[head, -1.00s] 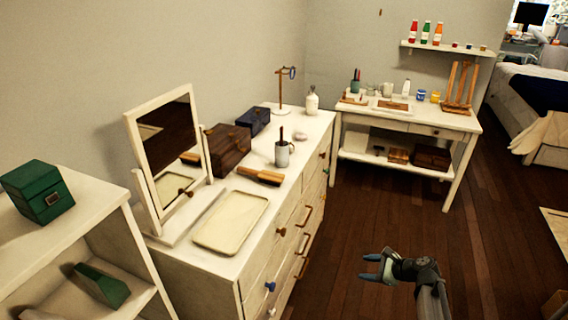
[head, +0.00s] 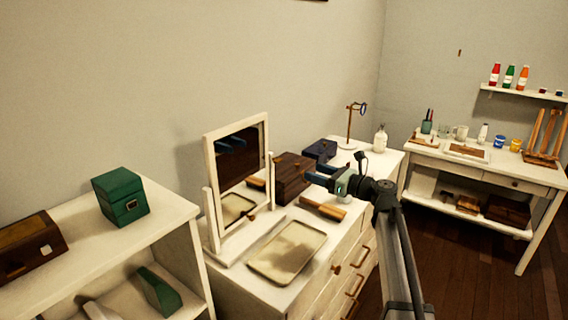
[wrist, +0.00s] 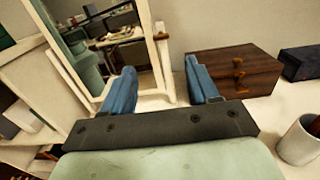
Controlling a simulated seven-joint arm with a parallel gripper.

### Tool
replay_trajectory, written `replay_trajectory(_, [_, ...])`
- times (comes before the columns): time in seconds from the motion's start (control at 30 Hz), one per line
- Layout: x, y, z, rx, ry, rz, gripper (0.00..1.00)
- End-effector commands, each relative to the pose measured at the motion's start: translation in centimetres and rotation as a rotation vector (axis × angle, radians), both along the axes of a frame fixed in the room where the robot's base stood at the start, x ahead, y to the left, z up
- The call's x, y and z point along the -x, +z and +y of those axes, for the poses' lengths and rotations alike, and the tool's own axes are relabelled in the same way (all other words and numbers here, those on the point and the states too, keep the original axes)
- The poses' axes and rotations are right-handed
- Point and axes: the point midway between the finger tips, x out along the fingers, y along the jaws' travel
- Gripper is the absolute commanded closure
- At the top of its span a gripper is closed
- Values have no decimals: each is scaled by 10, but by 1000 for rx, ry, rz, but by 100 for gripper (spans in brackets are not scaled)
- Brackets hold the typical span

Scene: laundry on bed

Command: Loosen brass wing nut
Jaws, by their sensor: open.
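The tilting mirror (head: 209,158) stands in its white stand on the dresser.
The white dresser (head: 226,286) holds a cream tray (head: 287,252), a brush (head: 323,211), a wooden box (head: 292,178) and a dark blue box (head: 320,150). In the wrist view a cup (wrist: 298,142) stands at right. A green box (head: 120,195) sits on the left shelf.

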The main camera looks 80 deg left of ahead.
Motion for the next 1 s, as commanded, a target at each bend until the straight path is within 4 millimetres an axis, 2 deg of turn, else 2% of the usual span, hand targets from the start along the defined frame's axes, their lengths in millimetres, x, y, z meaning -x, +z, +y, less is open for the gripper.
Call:
replay_trajectory(0.6, [69,-1,71,0,0,-4,40])
replay_trajectory(0.8, [84,-1,87,0,0,-4,40])
replay_trajectory(1.0, [92,-1,93,0,-1,-4,40])
